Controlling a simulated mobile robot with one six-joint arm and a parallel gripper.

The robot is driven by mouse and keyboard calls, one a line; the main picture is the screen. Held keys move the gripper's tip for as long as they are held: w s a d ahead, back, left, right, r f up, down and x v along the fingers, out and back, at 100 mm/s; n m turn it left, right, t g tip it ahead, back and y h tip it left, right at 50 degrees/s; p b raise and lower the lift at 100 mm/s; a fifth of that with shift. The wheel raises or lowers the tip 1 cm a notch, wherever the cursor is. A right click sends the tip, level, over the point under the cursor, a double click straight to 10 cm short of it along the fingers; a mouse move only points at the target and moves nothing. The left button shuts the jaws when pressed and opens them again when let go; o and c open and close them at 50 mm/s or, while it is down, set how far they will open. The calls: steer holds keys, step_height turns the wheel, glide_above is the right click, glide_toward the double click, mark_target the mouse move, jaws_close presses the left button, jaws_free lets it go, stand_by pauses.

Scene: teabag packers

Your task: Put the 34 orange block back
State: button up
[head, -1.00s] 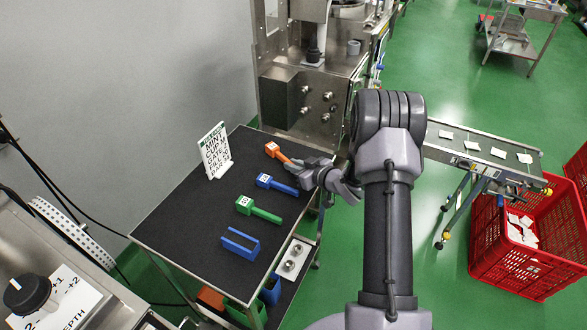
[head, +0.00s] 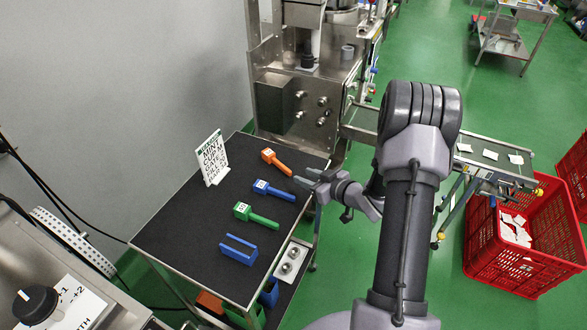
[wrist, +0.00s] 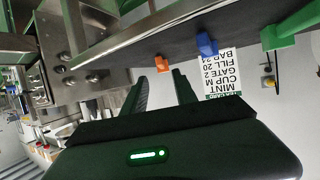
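The orange block (head: 275,161), a square head with a marked white label and a straight handle, lies at the far end of the black tabletop. Its label is too small to read. In the wrist view the orange block (wrist: 162,64) shows beyond and between my fingers. The wrist view shows my gripper (wrist: 160,78) open, with nothing between the fingers.
A white sign (head: 212,159) stands behind. Steel machinery (head: 300,110) borders the table's far end.

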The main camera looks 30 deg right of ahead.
steer(key=v, duration=0.3)
steer(key=shift+r, duration=0.1)
step_height(320, 180, up, 9)
steer(key=w+d+m+g+h, duration=0.1)
steer(key=w+m+h, duration=0.1)
steer(key=h, duration=0.2)
steer(key=s+a+r+m+g+h, duration=0.1)
steer(key=s+a+r+m, duration=0.15)
steer(key=r, duration=0.35)
steer(key=s+a+r+m+g+h, duration=0.1)
steer(key=s+a+r+g+h, duration=0.15)
steer(key=s+r, duration=0.2)
steer(key=s+a+r+m+g+y, duration=0.2)
steer(key=s+a+y, duration=0.4)
steer(key=s+a, duration=1.3)
steer(key=shift+s+a+r+g+b, duration=0.2)
steer(key=shift+s+r+g+b, duration=0.25)
steer(key=shift+s+r, duration=0.3)
steer(key=shift+s+f, duration=0.1)
